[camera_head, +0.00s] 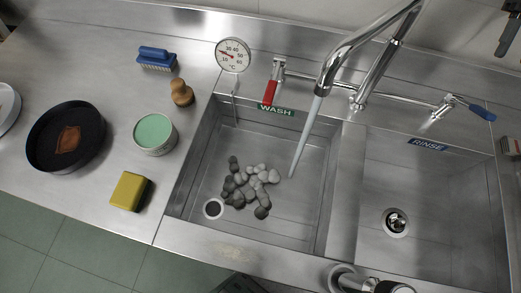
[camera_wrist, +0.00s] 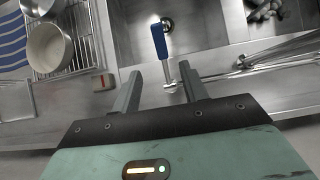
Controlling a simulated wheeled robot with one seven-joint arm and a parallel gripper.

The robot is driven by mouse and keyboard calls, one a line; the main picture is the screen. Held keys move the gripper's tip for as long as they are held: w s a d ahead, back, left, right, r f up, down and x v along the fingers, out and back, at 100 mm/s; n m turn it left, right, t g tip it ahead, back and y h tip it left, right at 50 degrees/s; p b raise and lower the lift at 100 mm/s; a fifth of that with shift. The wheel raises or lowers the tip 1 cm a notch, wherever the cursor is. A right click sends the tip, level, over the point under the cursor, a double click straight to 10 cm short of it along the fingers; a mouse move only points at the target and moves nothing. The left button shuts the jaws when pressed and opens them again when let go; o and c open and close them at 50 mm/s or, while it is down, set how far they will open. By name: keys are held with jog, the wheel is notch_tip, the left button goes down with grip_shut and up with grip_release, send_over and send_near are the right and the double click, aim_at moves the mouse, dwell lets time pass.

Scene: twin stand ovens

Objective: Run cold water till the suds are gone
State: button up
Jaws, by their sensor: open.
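A swing spout (camera_head: 345,50) sends a pale stream of water (camera_head: 306,135) into the WASH basin (camera_head: 300,205). The red tap lever (camera_head: 269,92) is at the left of the faucet, pointing toward the basin. The blue tap lever (camera_head: 482,112) is at the right, pointing outward; it also shows in the wrist view (camera_wrist: 159,42). My gripper (camera_wrist: 160,82) is open and empty, with the blue lever just beyond and between its fingertips.
The RINSE basin (camera_head: 385,165) is empty, with a drain strainer (camera_head: 396,222). A dial thermometer (camera_head: 233,55) stands at the wash basin's back left. A pan (camera_head: 35,160), tin (camera_head: 154,153), sponge (camera_head: 129,191) and brushes are on the left counter. A rack with pots (camera_wrist: 50,46) is at the wrist view's left.

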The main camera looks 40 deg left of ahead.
grip_shut()
notch_tip(320, 180, up, 5)
jog(key=t+y+b, duration=0.3)
jog(key=t, duration=0.5)
send_over(479, 107)
jog(key=shift+y, duration=0.3)
jog(key=f+p, duration=0.1)
jog(key=f, duration=0.2)
jog(key=w+f+p, duration=0.1)
jog(key=f, duration=0.2)
jog(key=f+p, duration=0.1)
jog(key=f, duration=0.2)
jog(key=shift+w+a+f, duration=0.15)
jog(key=shift+w+a, duration=0.15)
jog(key=shift+w, duration=0.1)
jog(key=shift+s+d+f+p, duration=0.25)
jog(key=shift+s+f+p, duration=0.3)
jog(key=shift+f, duration=0.3)
jog(key=shift+s+d+f+p, duration=0.2)
jog(key=shift+s+f+p, duration=0.3)
jog(key=shift+f, duration=0.35)
